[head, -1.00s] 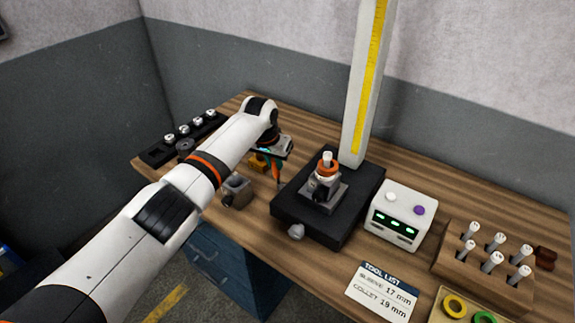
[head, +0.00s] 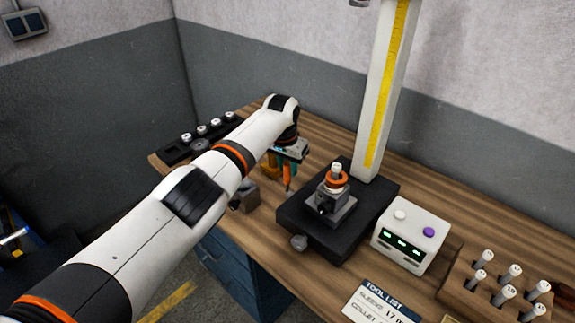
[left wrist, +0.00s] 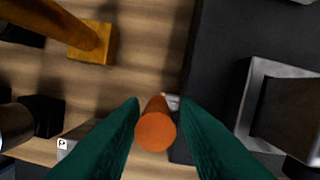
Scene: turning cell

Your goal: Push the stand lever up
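The stand has a black base (head: 352,222) and a white column (head: 385,90) with a yellow scale. An orange handle (head: 288,183), which looks like the stand lever, shows beside the left edge of the base. The fingers and handle hide most of the lever's root. My right gripper is not in view.
A grey fixture with an orange ring (head: 337,179) stands on the base. A grey knob (head: 299,243) sticks out at its front. A yellow block (left wrist: 92,42) and a dark-grey block (head: 246,196) are close to my gripper. A white box (head: 410,241) stands to the right.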

